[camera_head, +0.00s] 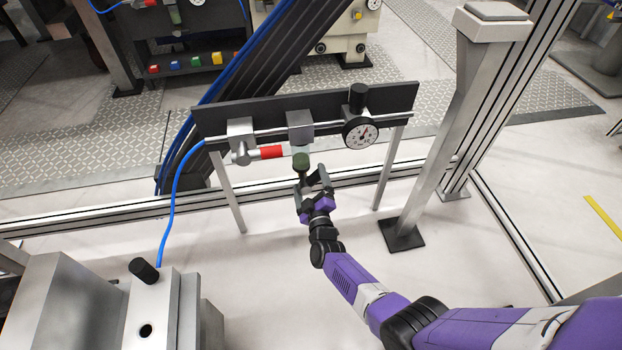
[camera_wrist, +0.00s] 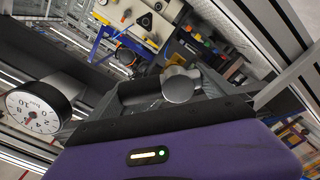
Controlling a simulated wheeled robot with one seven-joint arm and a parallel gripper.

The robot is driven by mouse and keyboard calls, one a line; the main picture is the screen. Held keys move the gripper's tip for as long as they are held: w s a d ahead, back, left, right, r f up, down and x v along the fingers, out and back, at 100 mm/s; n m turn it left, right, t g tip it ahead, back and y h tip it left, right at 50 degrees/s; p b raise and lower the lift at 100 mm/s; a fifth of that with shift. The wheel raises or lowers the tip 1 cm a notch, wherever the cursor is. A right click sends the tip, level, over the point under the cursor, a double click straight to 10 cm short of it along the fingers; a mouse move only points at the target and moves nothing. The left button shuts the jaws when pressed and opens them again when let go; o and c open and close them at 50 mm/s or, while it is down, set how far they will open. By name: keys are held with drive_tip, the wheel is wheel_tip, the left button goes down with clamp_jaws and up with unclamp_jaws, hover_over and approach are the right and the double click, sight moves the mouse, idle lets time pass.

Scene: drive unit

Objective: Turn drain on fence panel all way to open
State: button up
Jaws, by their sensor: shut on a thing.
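The fence panel (camera_head: 262,112) is a dark board on two legs, with a grey regulator block (camera_head: 300,124) at its middle. A pale bowl hangs under the block and ends in a dark green drain (camera_head: 301,161). My gripper (camera_head: 308,172) reaches up from below and is shut on the drain. In the wrist view the drain's round grey end (camera_wrist: 180,88) shows between the fingers of my gripper (camera_wrist: 178,98). The fingers partly hide the drain, and its turn angle cannot be read.
A red-sleeved valve (camera_head: 268,152) with a blue hose (camera_head: 175,205) is left of the drain. A pressure gauge (camera_head: 360,133) is on its right and also shows in the wrist view (camera_wrist: 38,108). A metal post (camera_head: 440,130) stands further right. Floor below the panel is clear.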

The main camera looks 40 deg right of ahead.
drive_tip(key=n, duration=0.1)
drive_tip(key=n+p, duration=0.1)
drive_tip(key=n, duration=0.2)
drive_tip(key=shift+w+a+r+n, duration=0.2)
drive_tip(key=shift+a+r+n, duration=0.1)
drive_tip(key=shift+a, duration=0.1)
drive_tip(key=shift+w+a+n+p, duration=0.15)
drive_tip(key=shift+n+p, duration=0.1)
drive_tip(key=shift+n, duration=0.65)
drive_tip(key=shift+w+a+n+p, duration=0.1)
drive_tip(key=shift+a+n+p, duration=0.1)
drive_tip(key=shift+n, duration=0.7)
drive_tip(key=shift+f, duration=0.1)
drive_tip(key=o, duration=1.7)
drive_tip(key=p+v, duration=0.3)
drive_tip(key=v, duration=0.5)
drive_tip(key=shift+p, duration=0.4)
